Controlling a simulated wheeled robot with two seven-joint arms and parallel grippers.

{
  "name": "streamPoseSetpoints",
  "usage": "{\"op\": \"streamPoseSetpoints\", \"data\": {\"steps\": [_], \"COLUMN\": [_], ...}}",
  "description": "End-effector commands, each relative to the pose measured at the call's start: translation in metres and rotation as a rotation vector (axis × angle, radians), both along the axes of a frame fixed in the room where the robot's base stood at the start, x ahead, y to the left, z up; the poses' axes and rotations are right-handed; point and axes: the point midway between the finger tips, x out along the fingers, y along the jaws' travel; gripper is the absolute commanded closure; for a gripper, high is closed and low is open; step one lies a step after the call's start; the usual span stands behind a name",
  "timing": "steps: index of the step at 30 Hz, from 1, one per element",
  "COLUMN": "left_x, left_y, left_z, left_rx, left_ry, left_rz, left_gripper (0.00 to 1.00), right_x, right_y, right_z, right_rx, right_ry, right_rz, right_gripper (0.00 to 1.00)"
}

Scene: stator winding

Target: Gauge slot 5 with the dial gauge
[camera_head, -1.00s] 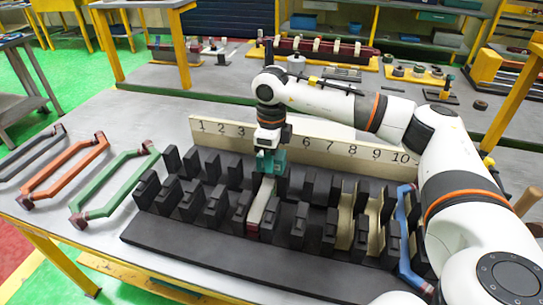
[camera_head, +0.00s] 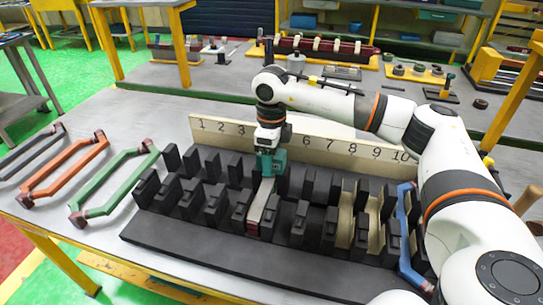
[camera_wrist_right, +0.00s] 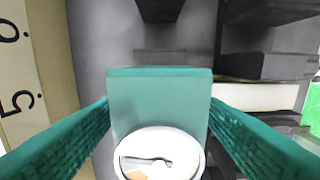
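The black stator block (camera_head: 240,255) lies on the bench with rows of upright teeth. The cream number board (camera_head: 340,150) stands behind it; my arm hides the 4 and 5. In line with the hidden numbers, a pale strip with a red front end (camera_head: 263,208) lies in a slot. My right gripper (camera_head: 268,172) points down over the rear end of this strip. In the right wrist view, the dial gauge (camera_wrist_right: 158,155) shows a round white face between my teal fingers, beside the number 5. Its tip and any contact are hidden. My left gripper is out of view.
Green (camera_head: 112,183), orange (camera_head: 62,170) and dark grey (camera_head: 30,155) coil frames lie on the bench at left. A blue coil (camera_head: 405,225) sits at the block's right end. Cream liners (camera_head: 362,225) stand in slots towards the right. My right arm covers the right side.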

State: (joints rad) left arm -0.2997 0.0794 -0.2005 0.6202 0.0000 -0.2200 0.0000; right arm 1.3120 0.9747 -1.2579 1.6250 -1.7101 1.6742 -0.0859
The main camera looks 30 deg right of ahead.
Motion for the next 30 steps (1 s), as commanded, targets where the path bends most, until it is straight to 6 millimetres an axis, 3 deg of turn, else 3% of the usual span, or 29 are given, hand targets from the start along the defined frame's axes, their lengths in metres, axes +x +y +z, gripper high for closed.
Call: {"op": "streamPoseSetpoints", "data": {"steps": [11, 24, 30], "left_x": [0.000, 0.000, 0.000], "left_y": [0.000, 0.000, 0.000], "left_z": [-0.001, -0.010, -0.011], "left_rx": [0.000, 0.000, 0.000], "left_ry": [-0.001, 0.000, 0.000], "left_rz": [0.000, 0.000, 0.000], "left_gripper": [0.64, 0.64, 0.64], "right_x": [0.001, 0.001, 0.000], "right_y": [0.000, 0.000, 0.000], "right_z": [0.009, 0.095, 0.117], "right_rx": [0.000, 0.000, 0.001], "right_ry": [-0.003, -0.003, -0.001], "right_rz": [0.000, 0.000, 0.001], "right_gripper": [0.37, 0.37, 0.37]}}
